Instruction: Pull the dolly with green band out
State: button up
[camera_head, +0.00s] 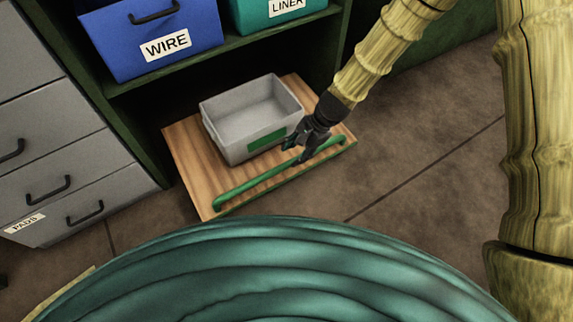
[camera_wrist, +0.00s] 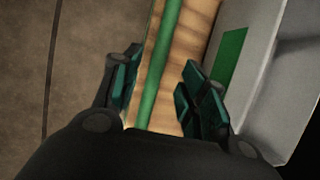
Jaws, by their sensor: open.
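The dolly (camera_head: 192,165) is a flat wooden board on the floor, partly under the shelf, with its front sticking out. A green bar handle (camera_head: 250,187) runs along its front edge. A grey bin (camera_head: 226,150) with a green band (camera_head: 267,140) stands on the board. My gripper (camera_head: 302,152) is over the right part of the bar. In the wrist view my open gripper (camera_wrist: 155,90) has one finger on each side of the green bar (camera_wrist: 157,80), with the wooden board (camera_wrist: 190,40) beneath. Whether the fingers touch the bar cannot be told.
A shelf (camera_head: 230,52) above the dolly holds a blue WIRE bin (camera_head: 120,45) and a teal LINER bin (camera_head: 262,16). Grey drawers (camera_head: 75,150) stand at left. Brown floor (camera_head: 400,170) in front and to the right is clear.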

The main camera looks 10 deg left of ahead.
aim_at(285, 165)
jog(key=b+x, duration=0.3)
jog(key=x, duration=0.4)
jog(key=shift+f, duration=0.1)
grip_shut()
